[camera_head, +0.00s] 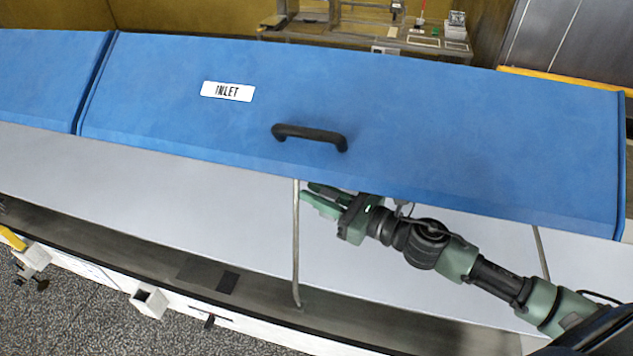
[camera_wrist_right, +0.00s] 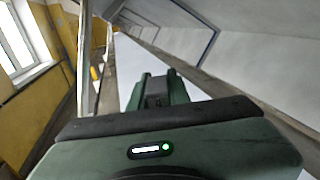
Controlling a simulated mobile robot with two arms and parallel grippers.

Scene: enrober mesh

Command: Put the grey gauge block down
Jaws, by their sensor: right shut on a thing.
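My right gripper (camera_head: 314,196) is just below the front edge of the blue lid, close beside a thin upright rod (camera_head: 296,245). In the right wrist view its two green fingers (camera_wrist_right: 163,80) are close together and shut on a small dark grey piece (camera_wrist_right: 155,88), which I take to be the grey gauge block. Most of that piece is hidden by the fingers and the gripper body. In the head view the block cannot be made out. The gripper is over a pale flat surface (camera_head: 200,190); I cannot tell how high. My left gripper is not in view.
The blue lid (camera_head: 420,130) with an INLET label (camera_head: 227,91) and black handle (camera_head: 310,135) overhangs my right gripper. A second rod (camera_head: 541,252) stands to the right. A dark ledge (camera_head: 190,268) runs along the front. The pale surface left of the gripper is clear.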

